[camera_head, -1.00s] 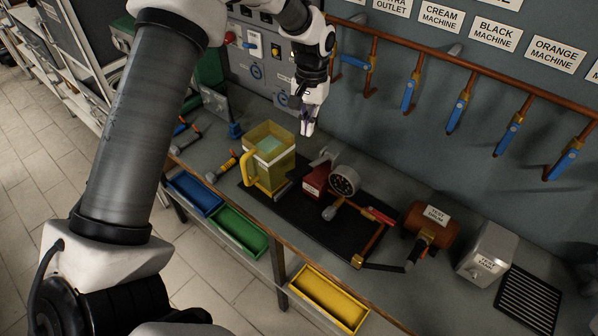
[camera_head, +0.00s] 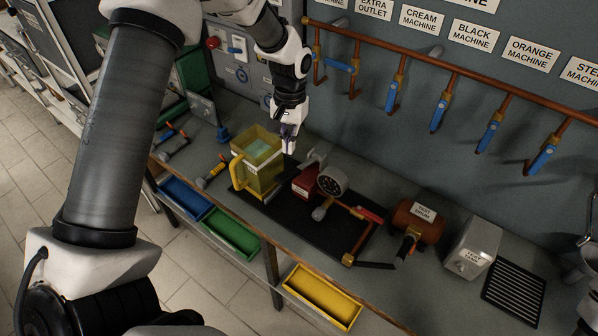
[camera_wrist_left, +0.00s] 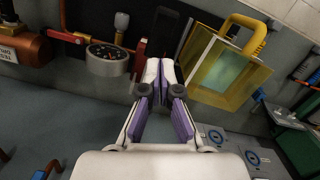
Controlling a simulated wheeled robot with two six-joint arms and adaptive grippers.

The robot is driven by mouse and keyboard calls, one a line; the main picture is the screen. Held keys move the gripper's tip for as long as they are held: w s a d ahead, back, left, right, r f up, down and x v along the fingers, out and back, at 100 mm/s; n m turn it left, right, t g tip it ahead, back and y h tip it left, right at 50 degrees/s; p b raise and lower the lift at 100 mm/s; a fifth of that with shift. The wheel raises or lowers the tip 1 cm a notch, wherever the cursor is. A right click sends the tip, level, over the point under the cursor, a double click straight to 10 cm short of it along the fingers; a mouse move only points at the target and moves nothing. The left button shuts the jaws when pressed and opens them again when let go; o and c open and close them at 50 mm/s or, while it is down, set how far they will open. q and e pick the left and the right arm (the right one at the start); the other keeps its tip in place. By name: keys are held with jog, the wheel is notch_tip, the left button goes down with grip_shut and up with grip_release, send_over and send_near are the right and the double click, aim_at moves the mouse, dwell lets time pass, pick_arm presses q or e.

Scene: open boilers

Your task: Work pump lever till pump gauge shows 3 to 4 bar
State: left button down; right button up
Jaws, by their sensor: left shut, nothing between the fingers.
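The pump's red body (camera_head: 306,182) stands on a black mat (camera_head: 290,215) on the bench. Its round gauge (camera_head: 331,180) is beside it; the needle is too small to read. A grey metal part (camera_head: 313,160), perhaps the pump lever, sticks up behind the body. My left gripper (camera_head: 289,146) is shut and empty, above and behind the pump, apart from it. In the left wrist view the shut fingertips (camera_wrist_left: 160,70) point at the gap between the red pump part (camera_wrist_left: 140,55) and the yellow jug (camera_wrist_left: 190,75); the gauge (camera_wrist_left: 106,54) is left. My right gripper is out of view.
The yellow see-through jug (camera_head: 259,170) stands close left of the pump. Copper piping runs to a test drum (camera_head: 418,219); a test tank (camera_head: 471,248) is farther right. Blue-handled valves (camera_head: 440,112) hang along the wall pipe. Coloured trays line the front.

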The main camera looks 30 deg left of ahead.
aim_at(288, 172)
pick_arm(q)
jog(key=shift+f, duration=0.6)
jog(key=shift+s+f, duration=0.15)
jog(key=shift+f, duration=1.35)
jog(key=shift+s+f, duration=0.15)
jog(key=shift+f, duration=1.3)
jog(key=shift+f, duration=0.1)
